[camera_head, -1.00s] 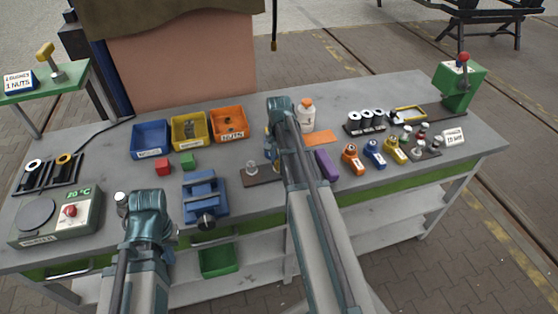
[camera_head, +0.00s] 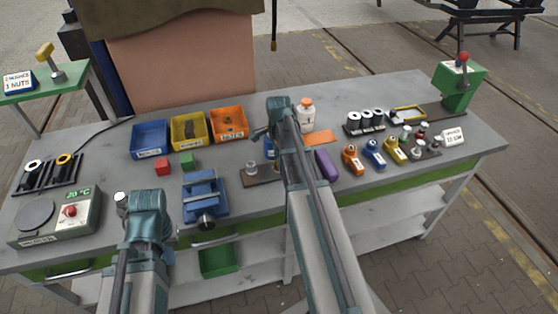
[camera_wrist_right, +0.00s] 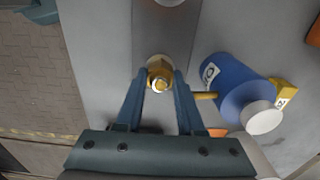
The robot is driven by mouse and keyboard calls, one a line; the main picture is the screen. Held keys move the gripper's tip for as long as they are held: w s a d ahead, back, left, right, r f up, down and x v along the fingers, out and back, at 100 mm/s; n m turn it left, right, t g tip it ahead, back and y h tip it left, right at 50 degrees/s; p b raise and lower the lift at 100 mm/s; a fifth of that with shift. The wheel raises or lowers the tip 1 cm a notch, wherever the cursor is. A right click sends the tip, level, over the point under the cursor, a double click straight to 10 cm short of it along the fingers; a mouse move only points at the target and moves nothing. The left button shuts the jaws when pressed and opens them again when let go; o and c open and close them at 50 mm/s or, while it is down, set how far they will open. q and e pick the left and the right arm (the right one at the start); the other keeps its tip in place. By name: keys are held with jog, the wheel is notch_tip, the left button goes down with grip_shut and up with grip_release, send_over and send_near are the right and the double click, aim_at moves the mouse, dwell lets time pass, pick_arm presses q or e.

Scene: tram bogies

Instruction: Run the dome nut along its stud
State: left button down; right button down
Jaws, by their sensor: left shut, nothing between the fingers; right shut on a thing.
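The brass-coloured dome nut (camera_wrist_right: 160,75) sits over the dark metal strip in the right wrist view. My right gripper (camera_wrist_right: 159,88) is shut on it, one blue finger on each side. The stud under the nut is hidden. In the head view the strip is the brown plate (camera_head: 264,174) at the middle of the bench, with a silver piece (camera_head: 252,167) on its left end. My right gripper (camera_head: 262,133) stands above and behind the plate, its fingertips largely hidden by my arm. My left gripper (camera_head: 148,205) is shut and empty near the front edge, left of the blue vice.
The blue vice (camera_head: 205,195), purple block (camera_head: 326,164) and white bottle (camera_head: 307,115) stand around the plate. Coloured bins (camera_head: 190,131) are behind.

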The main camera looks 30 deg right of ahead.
jog(key=shift+w+m, duration=0.15)
jog(key=shift+m, duration=0.45)
jog(key=c, duration=0.5)
grip_release()
jog(key=shift+r, duration=0.15)
notch_tip(320, 180, up, 14)
jog(key=p, duration=1.3)
jog(key=shift+f+p, duration=0.2)
jog(key=shift+p, duration=0.15)
